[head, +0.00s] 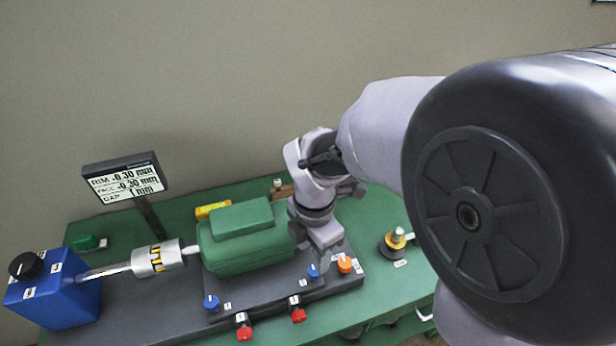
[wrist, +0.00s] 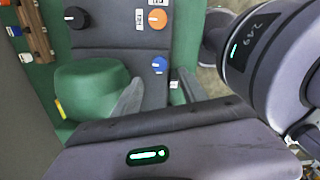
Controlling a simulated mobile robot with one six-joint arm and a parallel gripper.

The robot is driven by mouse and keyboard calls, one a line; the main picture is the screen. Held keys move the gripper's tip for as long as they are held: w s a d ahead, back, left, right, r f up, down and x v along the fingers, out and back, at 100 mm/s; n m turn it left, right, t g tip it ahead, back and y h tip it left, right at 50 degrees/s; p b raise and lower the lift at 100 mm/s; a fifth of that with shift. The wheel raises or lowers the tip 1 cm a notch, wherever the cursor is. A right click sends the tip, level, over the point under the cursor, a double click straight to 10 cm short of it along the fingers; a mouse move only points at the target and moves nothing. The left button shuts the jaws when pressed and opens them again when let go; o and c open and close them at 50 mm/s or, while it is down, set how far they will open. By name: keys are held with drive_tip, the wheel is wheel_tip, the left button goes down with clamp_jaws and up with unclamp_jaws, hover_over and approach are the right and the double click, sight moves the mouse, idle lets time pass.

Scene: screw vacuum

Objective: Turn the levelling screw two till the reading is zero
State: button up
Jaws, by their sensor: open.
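The display (head: 125,182) stands at the back left and reads RIM -0.30 mm, FACE -0.30 mm and a GAP line of about 1 mm. Blue screw knobs stand on the dark base plate: one at front left (head: 211,303) and one at right (head: 313,270), next to an orange knob (head: 345,264). Their small labels are too small to read, so I cannot tell which is screw two. My gripper (head: 325,245) is open above the right end of the plate. In the wrist view, a blue knob (wrist: 159,64) lies just beyond the fingers (wrist: 157,92), apart from them.
The green motor (head: 245,240) sits left of my gripper, joined by a coupling (head: 157,259) to the blue unit (head: 55,293). Red knobs (head: 244,331) (head: 298,313) edge the plate's front. A yellow-topped post (head: 397,239) stands right. A dark knob (wrist: 76,17) shows in the wrist view.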

sight(313, 271)
wheel_tip(313, 271, down, 7)
drive_tip(key=shift+f+b, duration=0.1)
drive_tip(key=shift+b, duration=1.15)
clamp_jaws()
